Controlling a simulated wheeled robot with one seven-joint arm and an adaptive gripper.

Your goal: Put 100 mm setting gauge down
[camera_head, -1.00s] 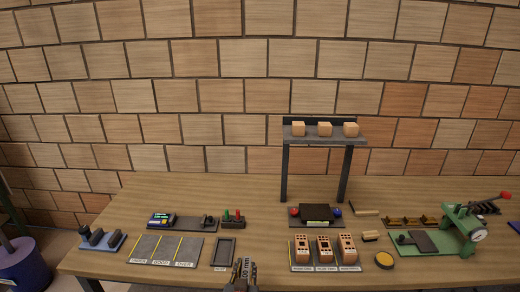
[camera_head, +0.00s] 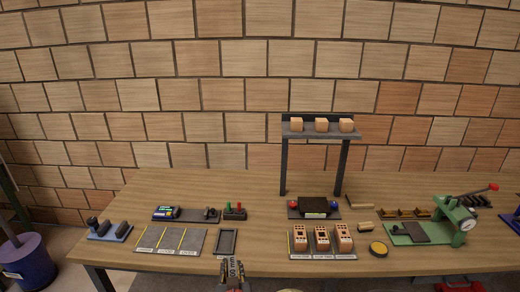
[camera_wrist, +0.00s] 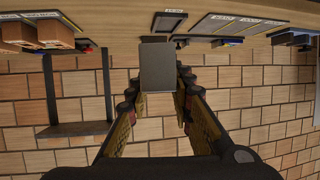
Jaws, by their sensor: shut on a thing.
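My gripper (camera_head: 232,276) is at the front edge of the table, at the bottom of the head view. It is shut on the 100 mm setting gauge (camera_head: 232,267), a dark block with "100 mm" lettering. In the wrist view the gauge (camera_wrist: 158,67) is a plain grey block between the two fingers. The gauge appears held off the table, in front of a dark shallow tray (camera_head: 227,242); the exact gap cannot be told. The tray also shows in the wrist view (camera_wrist: 168,20).
Left of the tray lies a grey mat with yellow lines (camera_head: 170,240). A blue stand (camera_head: 110,231) is at far left. Bricks with holes (camera_head: 322,238) stand on a plate to the right, beside a yellow disc (camera_head: 378,249) and a green press (camera_head: 425,232). A raised shelf (camera_head: 320,134) stands behind.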

